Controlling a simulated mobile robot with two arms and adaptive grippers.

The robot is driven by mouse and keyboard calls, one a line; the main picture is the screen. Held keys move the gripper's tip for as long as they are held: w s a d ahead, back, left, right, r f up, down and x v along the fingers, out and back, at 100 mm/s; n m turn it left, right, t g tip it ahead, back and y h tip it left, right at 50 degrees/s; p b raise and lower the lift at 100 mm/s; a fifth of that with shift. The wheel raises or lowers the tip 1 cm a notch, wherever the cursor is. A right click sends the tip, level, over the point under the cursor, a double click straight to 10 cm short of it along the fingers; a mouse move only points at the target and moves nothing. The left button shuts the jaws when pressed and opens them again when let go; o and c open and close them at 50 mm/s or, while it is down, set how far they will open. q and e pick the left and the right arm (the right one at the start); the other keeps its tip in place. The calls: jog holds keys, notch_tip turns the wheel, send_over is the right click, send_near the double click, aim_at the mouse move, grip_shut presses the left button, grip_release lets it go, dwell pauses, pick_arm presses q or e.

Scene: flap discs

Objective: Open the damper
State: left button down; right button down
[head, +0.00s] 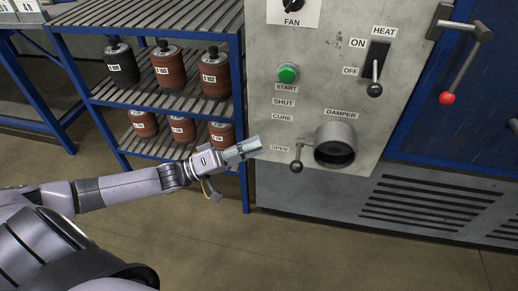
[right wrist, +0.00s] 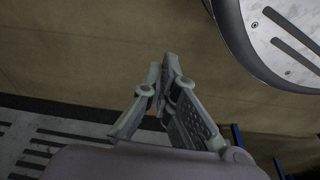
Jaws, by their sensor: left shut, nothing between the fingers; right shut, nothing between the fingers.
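The damper (head: 335,145) is a round grey metal pipe with a dark opening, low on the grey control panel in the head view. Its lever (head: 297,166) is at the pipe's left, hanging down with a dark ball knob, just right of and slightly below the OPEN label (head: 279,149). The SHUT and CURE labels are higher up. My left gripper (head: 256,144) is shut and empty, left of the OPEN label and apart from the lever. My right gripper (right wrist: 166,70) is shut and empty in the right wrist view, with only floor beyond its tips.
A blue rack (head: 244,120) with several labelled canisters stands left of the panel. Above the damper are a green START button (head: 288,73) and a HEAT switch (head: 375,70). A red-knobbed door handle (head: 447,98) is at the right. The floor in front is clear.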

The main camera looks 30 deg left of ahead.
aim_at(298, 154)
pick_arm(q)
jog(key=x, duration=0.8)
jog(key=s+d+f, duration=0.1)
jog(key=s+f, duration=0.1)
jog(key=s, duration=0.1)
jog(key=shift+d+f, duration=0.2)
jog(key=shift+d, duration=0.15)
pick_arm(e)
jog(key=shift+w+r, duration=0.35)
jog(key=shift+r, duration=0.25)
pick_arm(q)
jog(key=shift+f, duration=0.1)
pick_arm(e)
jog(key=shift+s+f, duration=0.1)
jog(key=shift+f, duration=0.05)
